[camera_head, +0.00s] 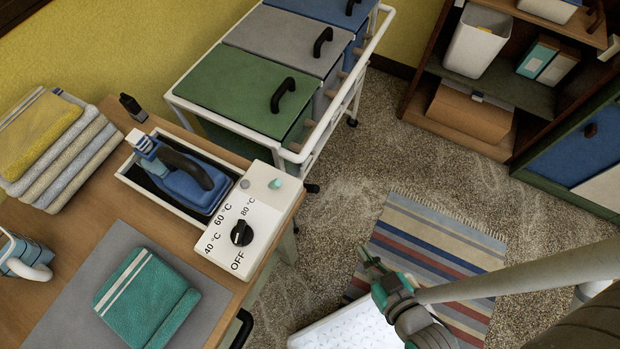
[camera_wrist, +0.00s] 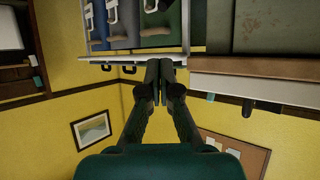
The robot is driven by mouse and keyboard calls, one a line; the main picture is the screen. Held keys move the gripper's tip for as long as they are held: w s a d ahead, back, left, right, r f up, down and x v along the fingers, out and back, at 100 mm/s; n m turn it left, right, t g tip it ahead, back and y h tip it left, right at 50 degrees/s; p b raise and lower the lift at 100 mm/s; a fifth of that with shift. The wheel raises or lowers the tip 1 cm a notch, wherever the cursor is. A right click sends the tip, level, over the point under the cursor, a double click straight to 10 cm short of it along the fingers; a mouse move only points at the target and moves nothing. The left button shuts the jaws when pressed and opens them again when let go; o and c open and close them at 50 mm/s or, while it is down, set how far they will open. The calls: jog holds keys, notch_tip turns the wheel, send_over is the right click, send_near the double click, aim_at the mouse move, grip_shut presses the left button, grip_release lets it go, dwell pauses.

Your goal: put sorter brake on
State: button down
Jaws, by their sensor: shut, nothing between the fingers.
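The sorter is a white-framed cart (camera_head: 330,130) with green, grey and blue lids, each with a black handle. It stands against the yellow wall in the head view. Dark casters (camera_head: 352,122) show at its foot; one more (camera_head: 312,188) is at its near corner. No brake lever can be made out on them. My gripper (camera_head: 368,256) is shut and empty over the floor, to the right of and nearer than the cart. In the wrist view my gripper (camera_wrist: 159,68) is closed, pointing toward the cart (camera_wrist: 140,45), whose bags and white rail appear inverted.
A wooden table (camera_head: 190,300) with an iron, a heat control box and folded towels stands left of the cart. A striped rug (camera_head: 440,235) and a white patterned object (camera_head: 345,328) lie near my gripper. A shelf unit (camera_head: 520,120) stands right.

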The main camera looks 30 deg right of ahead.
jog(key=w+f+n+g+y, duration=0.1)
jog(key=w+f+g, duration=0.15)
jog(key=w, duration=0.45)
jog(key=w+f+g+y, duration=0.1)
jog(key=w+f, duration=0.3)
jog(key=w, duration=0.4)
jog(key=w+d+r+n+g+y, duration=0.2)
jog(key=w+r+n+g+y, duration=0.1)
jog(key=w, duration=0.7)
notch_tip(320, 180, up, 3)
jog(key=shift+w+d+f+n, duration=0.1)
jog(key=shift+w+d+n, duration=0.25)
jog(key=shift+n, duration=0.45)
jog(key=shift+a+f+g, duration=0.1)
jog(key=shift+g, duration=0.15)
